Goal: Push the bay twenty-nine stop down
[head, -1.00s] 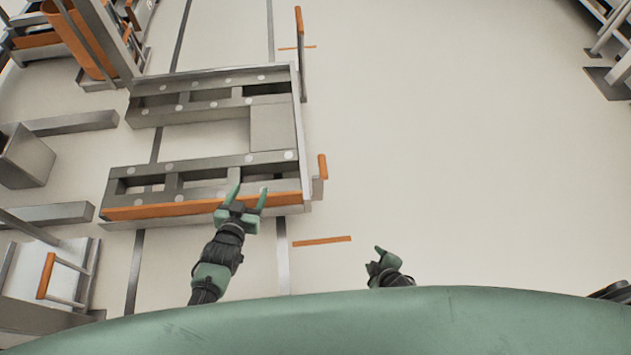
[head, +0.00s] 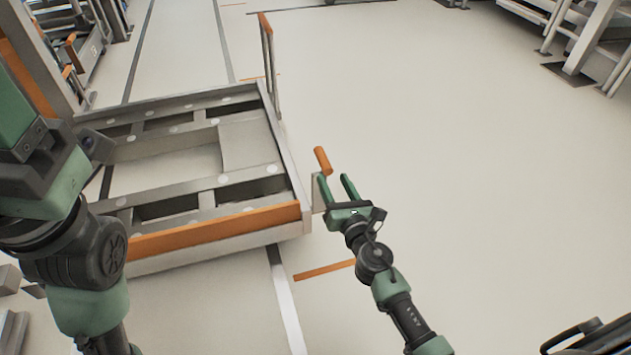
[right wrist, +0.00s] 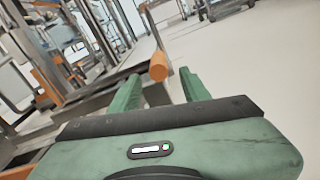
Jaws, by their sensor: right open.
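The stop is an orange-ended lever (head: 322,160) standing up on a grey bracket at the near right corner of the bay's low grey frame (head: 288,165). My right gripper (head: 335,186) is open and empty, just in front of the lever, with its fingers pointing towards it. In the right wrist view the orange end (right wrist: 158,67) shows beyond and between the open fingers (right wrist: 160,84). I cannot tell whether the gripper touches the lever. My left arm fills the left of the head view, and its gripper is out of view.
An orange bar (head: 215,230) runs along the frame's near edge. A taller orange-topped post (head: 267,55) stands at its far right corner. An orange floor strip (head: 324,269) lies in front. Grey racks (head: 580,40) stand at the upper right.

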